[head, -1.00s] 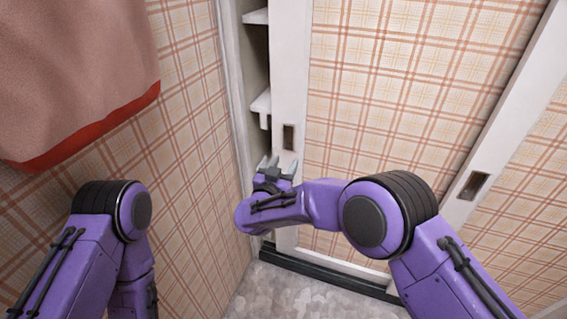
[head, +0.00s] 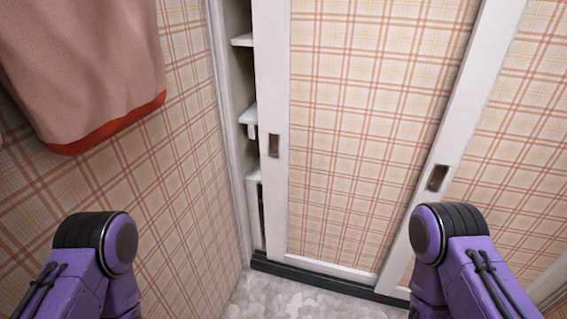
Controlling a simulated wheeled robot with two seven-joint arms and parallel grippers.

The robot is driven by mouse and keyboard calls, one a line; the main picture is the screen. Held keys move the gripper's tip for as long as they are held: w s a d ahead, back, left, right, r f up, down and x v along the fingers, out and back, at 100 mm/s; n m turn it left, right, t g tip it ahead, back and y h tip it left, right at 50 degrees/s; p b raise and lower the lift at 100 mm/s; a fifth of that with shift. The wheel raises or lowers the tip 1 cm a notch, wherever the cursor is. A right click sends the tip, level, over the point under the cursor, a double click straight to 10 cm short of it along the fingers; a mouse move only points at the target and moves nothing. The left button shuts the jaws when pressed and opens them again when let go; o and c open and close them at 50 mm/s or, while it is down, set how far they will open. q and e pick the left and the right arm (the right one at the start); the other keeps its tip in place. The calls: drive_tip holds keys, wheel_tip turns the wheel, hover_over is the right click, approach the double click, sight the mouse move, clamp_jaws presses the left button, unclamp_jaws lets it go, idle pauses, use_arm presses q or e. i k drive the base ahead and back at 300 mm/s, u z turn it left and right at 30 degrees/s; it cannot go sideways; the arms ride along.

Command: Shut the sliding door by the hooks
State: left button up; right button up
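The sliding door (head: 270,215) has a white frame and a plaid panel. It stands partly open, with a narrow gap at its left edge. A dark recessed handle (head: 274,146) is set in its left stile. Hooks on the left wall by the gap cannot be made out, apart from a small white peg-like piece (head: 251,131) under a shelf. My two purple arms show at the lower left and lower right, apart from the door. Both grippers are out of view.
White shelves (head: 247,110) show inside the gap. A second door panel with a recessed handle (head: 437,178) is at the right. A pink cloth with a red hem (head: 85,60) hangs on the left wall. The grey floor (head: 300,300) in front is clear.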

sight(353, 97)
drive_tip(key=k, duration=0.15)
drive_tip(key=z, duration=1.45)
drive_tip(key=i, duration=1.1)
drive_tip(key=u, duration=1.4)
